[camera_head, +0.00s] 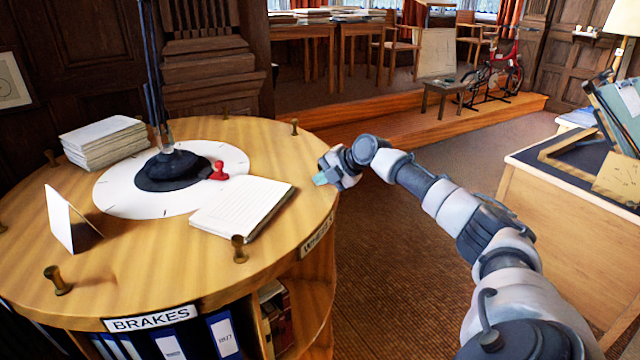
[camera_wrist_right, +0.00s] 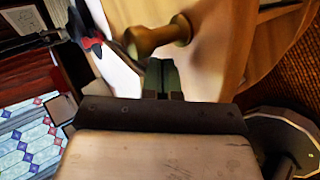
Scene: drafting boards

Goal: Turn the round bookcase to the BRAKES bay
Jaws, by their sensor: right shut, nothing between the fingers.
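The round bookcase (camera_head: 130,270) is a wooden drum with brass pegs around its top. The BRAKES label (camera_head: 152,318) is on its near rim, facing me, above a bay of blue and white binders (camera_head: 224,335). A second label (camera_head: 317,238), beginning with W, is on the right rim. My right gripper (camera_head: 321,179) is at the bookcase's right edge, shut and empty. In the right wrist view its fingers (camera_wrist_right: 162,78) are close to a brass peg (camera_wrist_right: 158,38); I cannot tell whether they touch. My left gripper is not in view.
On the top are a white disc (camera_head: 112,197) with a dark lamp base (camera_head: 172,170), a red stamp (camera_head: 218,171), an open notebook (camera_head: 243,206), a folded card (camera_head: 62,220) and stacked papers (camera_head: 104,140). A desk (camera_head: 560,215) stands right. Carpet (camera_head: 385,265) lies between.

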